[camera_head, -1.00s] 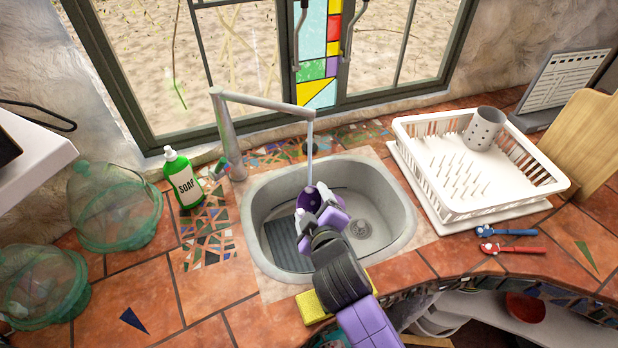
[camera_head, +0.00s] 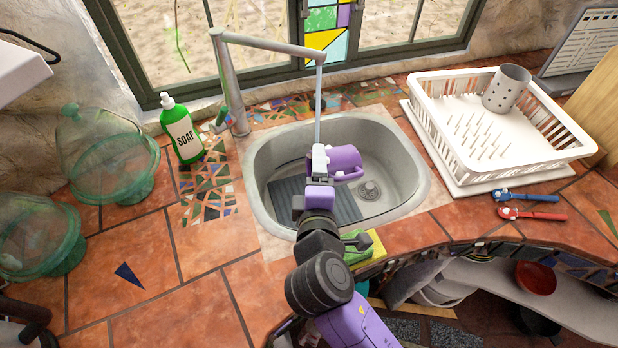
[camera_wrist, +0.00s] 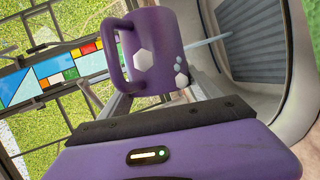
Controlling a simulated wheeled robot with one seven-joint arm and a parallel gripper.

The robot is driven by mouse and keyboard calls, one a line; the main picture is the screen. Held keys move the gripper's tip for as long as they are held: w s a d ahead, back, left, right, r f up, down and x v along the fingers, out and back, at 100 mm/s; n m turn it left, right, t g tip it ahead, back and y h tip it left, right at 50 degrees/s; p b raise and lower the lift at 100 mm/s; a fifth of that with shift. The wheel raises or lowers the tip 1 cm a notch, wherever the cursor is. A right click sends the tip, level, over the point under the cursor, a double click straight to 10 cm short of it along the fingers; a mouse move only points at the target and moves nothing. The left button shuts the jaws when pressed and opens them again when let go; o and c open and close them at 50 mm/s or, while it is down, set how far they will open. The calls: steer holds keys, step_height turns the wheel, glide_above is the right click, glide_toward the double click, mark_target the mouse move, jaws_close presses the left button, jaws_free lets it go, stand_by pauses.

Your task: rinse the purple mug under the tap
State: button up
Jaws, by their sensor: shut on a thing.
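The purple mug (camera_head: 346,161) with white hexagon marks is held over the sink (camera_head: 412,190). My gripper (camera_head: 322,165) is shut on it. In the wrist view the mug (camera_wrist: 158,45) sits between my two fingers (camera_wrist: 165,92), its handle to the left. The tap (camera_head: 230,85) arches over the sink, and a thin water stream (camera_head: 318,105) runs down from its spout. In the head view the stream meets the top of my gripper beside the mug; I cannot tell whether water enters the mug. The mug's inside is hidden.
A green soap bottle (camera_head: 183,135) stands left of the sink. A white dish rack (camera_head: 460,165) with a grey utensil cup (camera_head: 506,90) is at the right. A yellow-green sponge (camera_head: 375,247) lies at the sink's front edge. Green glass domes (camera_head: 105,165) stand at the far left.

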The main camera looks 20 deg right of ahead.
mark_target(311, 161)
steer(key=shift+s+d+r+n+h, duration=0.15)
steer(key=shift+d+r+n+h, duration=0.2)
steer(key=shift+d+r, duration=0.2)
steer(key=shift+f+h, duration=0.1)
steer(key=shift+h, duration=0.15)
steer(key=shift+w+f+b, duration=0.45)
steer(key=shift+w+b, duration=0.2)
steer(key=shift+w, duration=0.55)
steer(key=shift+w+f+b, duration=0.5)
steer(key=shift+w+b, duration=0.2)
steer(key=shift+w, duration=0.55)
steer(key=shift+w+f+b, duration=0.45)
steer(key=shift+w+b, duration=0.2)
steer(key=shift+w, duration=0.9)
steer(key=shift+w, duration=0.1)
steer(key=w+b, duration=0.1)
steer(key=w, duration=0.6)
steer(key=shift+w+b, duration=0.3)
steer(key=shift+b, duration=0.05)
steer(key=shift+d, duration=0.2)
steer(key=shift+d+p, duration=0.35)
steer(key=shift+d, duration=0.1)
